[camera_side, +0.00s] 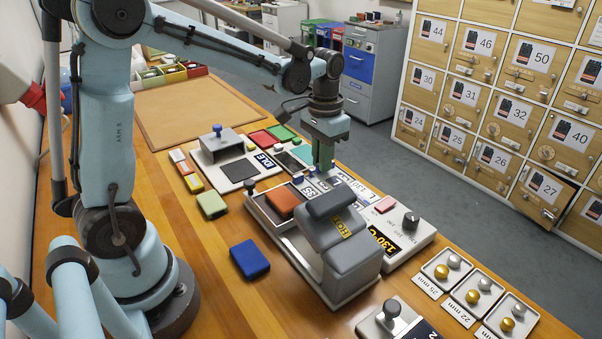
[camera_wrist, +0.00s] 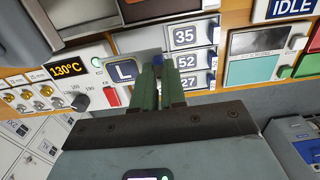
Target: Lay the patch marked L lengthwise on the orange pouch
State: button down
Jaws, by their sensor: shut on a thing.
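The patch marked L (camera_wrist: 123,72) is dark with a white letter, on a grey backing, in the wrist view. My gripper (camera_wrist: 157,78) is shut on a small blue knob (camera_wrist: 157,60) at the right end of this backing. In the side view my gripper (camera_side: 323,168) points down over the patch rack. I cannot tell whether the patch rests in the rack or hangs just above it. The orange pouch (camera_side: 283,201) lies on the press bed, left of my gripper in the side view.
Patches marked 35 (camera_wrist: 185,36), 52 and 27 lie beside the L patch. The grey press head (camera_side: 342,225) stands close in front of the pouch, swung aside. A panel reads 130°C (camera_side: 383,241). A blue pouch (camera_side: 249,259) lies on the open wooden bench.

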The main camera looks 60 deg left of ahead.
jog(key=shift+r, duration=0.45)
jog(key=s+a+r, duration=0.6)
jog(key=s, duration=0.3)
jog(key=shift+s+d+f, duration=0.1)
jog(key=shift+f, duration=4.9)
jog(key=c, duration=1.2)
grip_release()
jog(key=shift+f, duration=0.15)
